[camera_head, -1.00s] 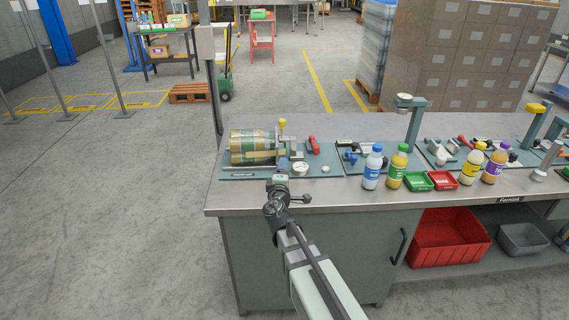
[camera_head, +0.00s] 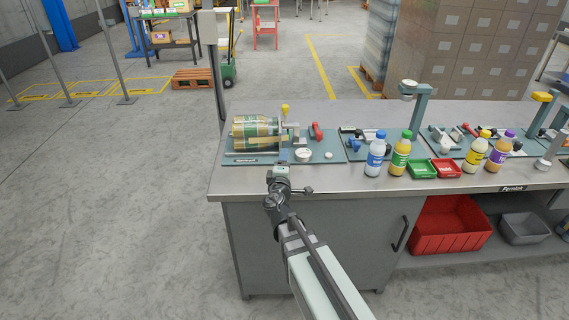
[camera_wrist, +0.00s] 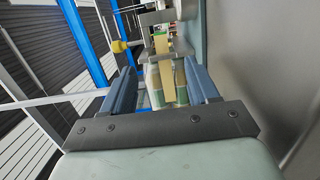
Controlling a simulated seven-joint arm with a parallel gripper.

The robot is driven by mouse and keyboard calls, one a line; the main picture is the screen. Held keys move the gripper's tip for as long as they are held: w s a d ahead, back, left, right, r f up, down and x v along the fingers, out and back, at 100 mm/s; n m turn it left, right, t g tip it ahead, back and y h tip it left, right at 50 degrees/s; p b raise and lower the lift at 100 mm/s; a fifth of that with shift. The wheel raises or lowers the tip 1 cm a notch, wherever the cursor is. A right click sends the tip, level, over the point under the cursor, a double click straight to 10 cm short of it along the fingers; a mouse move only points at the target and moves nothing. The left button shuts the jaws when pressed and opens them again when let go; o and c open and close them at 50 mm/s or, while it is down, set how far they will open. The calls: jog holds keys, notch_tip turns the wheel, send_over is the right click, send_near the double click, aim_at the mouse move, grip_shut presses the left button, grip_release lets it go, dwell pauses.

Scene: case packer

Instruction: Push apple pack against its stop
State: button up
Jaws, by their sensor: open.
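The apple pack (camera_head: 255,133), a bundle of bottles in clear wrap with tan and green bands, lies on a blue-grey fixture plate (camera_head: 240,159) at the bench's left end. A metal bracket stands at its right end, near a yellow-knobbed post (camera_head: 285,110); I cannot tell which part is the stop, or whether the pack touches it. My gripper (camera_head: 279,168) is at the plate's front edge, in front of the pack's right end. In the wrist view my gripper (camera_wrist: 162,76) has its blue fingers apart, with the pack (camera_wrist: 180,88) seen beyond and between them.
A round gauge (camera_head: 303,155) and a red clamp handle (camera_head: 317,131) sit right of the pack. Several bottles (camera_head: 400,155) and green (camera_head: 422,169) and red (camera_head: 446,168) trays stand farther right. The bench's front left strip (camera_head: 235,182) is bare.

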jog(key=w, duration=0.4)
jog(key=w+d, duration=0.1)
jog(key=w, duration=0.4)
jog(key=w+d, duration=0.1)
jog(key=w, duration=0.3)
jog(key=shift+w, duration=0.35)
jog(key=shift+c, duration=0.2)
grip_shut()
dwell(0.8)
grip_release()
